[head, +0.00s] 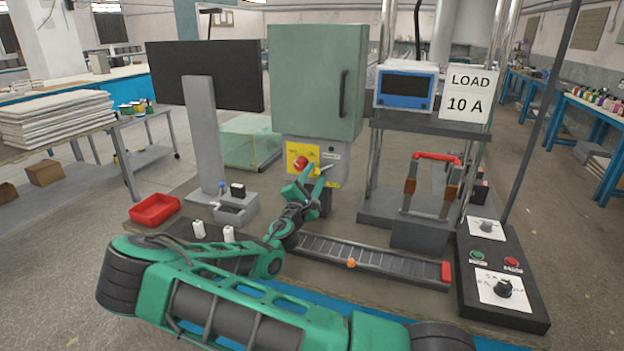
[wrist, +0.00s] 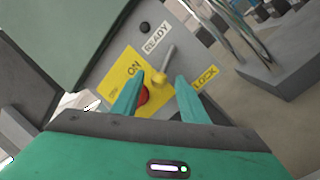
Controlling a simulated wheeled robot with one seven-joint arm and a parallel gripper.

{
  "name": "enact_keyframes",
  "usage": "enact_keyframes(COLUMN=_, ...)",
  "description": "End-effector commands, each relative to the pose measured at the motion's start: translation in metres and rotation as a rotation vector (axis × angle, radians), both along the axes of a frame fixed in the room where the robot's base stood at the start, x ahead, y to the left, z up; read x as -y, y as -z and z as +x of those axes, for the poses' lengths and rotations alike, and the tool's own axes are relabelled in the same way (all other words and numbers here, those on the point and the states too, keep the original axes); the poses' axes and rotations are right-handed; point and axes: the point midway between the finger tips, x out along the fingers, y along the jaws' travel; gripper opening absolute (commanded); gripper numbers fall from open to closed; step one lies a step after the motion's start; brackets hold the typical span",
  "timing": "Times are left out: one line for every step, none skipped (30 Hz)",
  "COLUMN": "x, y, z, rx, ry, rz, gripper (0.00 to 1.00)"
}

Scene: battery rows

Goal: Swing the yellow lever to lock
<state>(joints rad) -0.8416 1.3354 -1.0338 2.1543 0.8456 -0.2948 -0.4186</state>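The lever shows in the wrist view as a yellow hub (wrist: 160,82) with a pale grey handle (wrist: 168,60) pointing up and slightly right. It is mounted on the grey panel, between the yellow ON plate (wrist: 127,68) and the yellow LOCK label (wrist: 205,77). The handle points nearer READY (wrist: 157,38) than LOCK. My gripper (wrist: 160,79) is open, its two green fingers apart on either side of the hub in that view; I cannot tell whether they touch it. In the head view my gripper (head: 315,174) is at the panel and partly hides the lever area.
A red button (wrist: 143,95) sits beside the lever, partly behind the left finger; it also shows in the head view (head: 300,163). The green cabinet (head: 305,75) overhangs the panel. A black roller track (head: 365,258) lies in front, and a red tray (head: 154,209) is at left.

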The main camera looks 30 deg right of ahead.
Motion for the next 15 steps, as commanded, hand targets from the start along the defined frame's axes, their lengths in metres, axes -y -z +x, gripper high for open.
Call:
enact_keyframes(x=0.0001, y=-0.0001, z=0.0003, rx=0.000, ry=0.000, rz=0.000, gripper=0.40)
enact_keyframes(x=0.0002, y=0.0000, z=0.0003, rx=0.000, ry=0.000, rz=0.000, gripper=0.40)
enact_keyframes(x=0.0001, y=-0.0001, z=0.0002, rx=0.000, ry=0.000, rz=0.000, gripper=0.40)
enact_keyframes(x=0.0001, y=-0.0001, z=0.0002, rx=0.000, ry=0.000, rz=0.000, gripper=0.40)
enact_keyframes(x=0.0000, y=0.0000, z=0.0002, rx=0.000, ry=0.000, rz=0.000, gripper=0.40)
enact_keyframes(x=0.0000, y=0.0000, z=0.0002, rx=0.000, ry=0.000, rz=0.000, gripper=0.40)
enact_keyframes(x=0.0000, y=0.0000, z=0.0002, rx=0.000, ry=0.000, rz=0.000, gripper=0.33)
enact_keyframes(x=-0.0001, y=0.0000, z=0.0001, rx=0.000, ry=0.000, rz=0.000, gripper=0.25)
enact_keyframes(x=-0.0001, y=0.0000, z=0.0001, rx=0.000, ry=0.000, rz=0.000, gripper=0.16)
enact_keyframes(x=-0.0001, y=0.0000, z=0.0001, rx=0.000, ry=0.000, rz=0.000, gripper=0.09)
enact_keyframes(x=-0.0001, y=0.0000, z=0.0001, rx=0.000, ry=0.000, rz=0.000, gripper=0.01)
enact_keyframes(x=-0.0001, y=0.0001, z=0.0000, rx=0.000, ry=0.000, rz=0.000, gripper=0.00)
enact_keyframes(x=-0.0001, y=0.0001, z=0.0000, rx=0.000, ry=0.000, rz=0.000, gripper=0.00)
enact_keyframes(x=-0.0001, y=0.0001, z=0.0000, rx=0.001, ry=0.000, rz=0.001, gripper=0.00)
enact_keyframes(x=-0.0001, y=-0.0002, z=0.0001, rx=0.002, ry=0.001, rz=0.002, gripper=0.00)
